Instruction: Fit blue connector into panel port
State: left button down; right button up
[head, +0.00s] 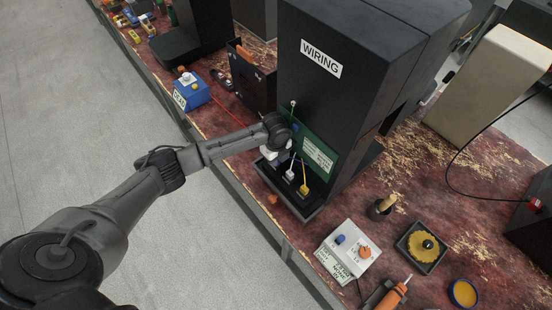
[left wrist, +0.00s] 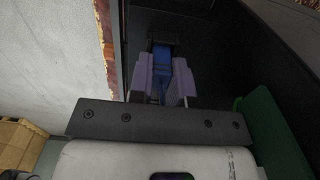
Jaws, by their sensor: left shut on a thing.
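My left gripper (head: 276,157) is low in front of the black panel housing (head: 345,60) labelled WIRING. In the left wrist view its two purple-grey fingers (left wrist: 161,80) are shut on the blue connector (left wrist: 161,58), which sits between them and points away from the camera. A dark block lies just past the connector's far end; I cannot tell whether it is the port or whether they touch. In the head view my wrist hides the blue connector. A white connector (head: 290,175) and a yellow connector (head: 304,190) hang by the tray. My right gripper is not in view.
A green labelled board (head: 315,152) stands right beside my gripper. A black tray (head: 312,213) lies below it. A blue box (head: 190,93) stands to the left; a white button box (head: 348,250) stands at the front right. The grey floor is clear.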

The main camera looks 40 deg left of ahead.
pick_arm(q)
jog(key=shift+f, duration=0.25)
jog(key=shift+f, duration=0.15)
jog(key=c, duration=1.1)
grip_release()
jog(key=shift+o, duration=0.2)
